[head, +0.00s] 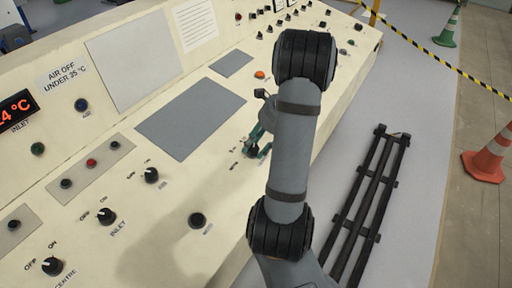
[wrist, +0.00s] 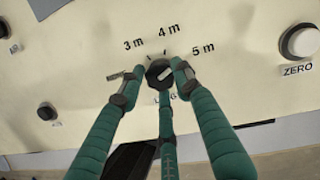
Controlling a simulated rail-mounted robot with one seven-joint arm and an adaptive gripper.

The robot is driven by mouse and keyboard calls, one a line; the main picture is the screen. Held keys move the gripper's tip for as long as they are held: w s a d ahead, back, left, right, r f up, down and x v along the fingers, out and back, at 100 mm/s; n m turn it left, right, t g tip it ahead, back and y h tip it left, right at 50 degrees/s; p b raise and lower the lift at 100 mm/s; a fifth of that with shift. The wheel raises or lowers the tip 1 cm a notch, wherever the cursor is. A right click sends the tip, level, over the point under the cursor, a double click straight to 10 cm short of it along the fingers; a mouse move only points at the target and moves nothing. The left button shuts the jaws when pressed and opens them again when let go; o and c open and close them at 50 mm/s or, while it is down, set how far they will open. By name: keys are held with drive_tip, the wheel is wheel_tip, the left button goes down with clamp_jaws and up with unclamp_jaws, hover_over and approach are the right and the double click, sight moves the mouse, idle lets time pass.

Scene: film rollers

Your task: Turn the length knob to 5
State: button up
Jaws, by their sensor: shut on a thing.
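The length knob (wrist: 158,72) is a small dark knob with a pale pointer bar, below the marks 3 m, 4 m and 5 m in the wrist view. The bar slants up to the right, roughly towards the 5 m label (wrist: 203,49). My gripper (wrist: 152,73) has teal fingers and is shut on the knob, with fingers to its left, right and below. The label under the knob is partly hidden by a finger. In the head view my gripper (head: 257,145) is at the panel, partly behind my arm, and the knob cannot be made out clearly.
The cream control panel (head: 130,222) carries several other knobs and buttons. A round white ZERO button (wrist: 300,42) is right of the knob. A black rail frame (head: 368,200) lies on the floor at right, with an orange cone (head: 489,155) beyond.

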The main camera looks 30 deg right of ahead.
drive_tip(key=shift+w+m, duration=0.1)
drive_tip(key=shift+m, duration=0.6)
drive_tip(key=shift+r, duration=0.1)
drive_tip(key=o, duration=1.1)
drive_tip(key=v, duration=1.2)
drive_tip(key=shift+a, duration=0.15)
drive_tip(key=x, duration=1.2)
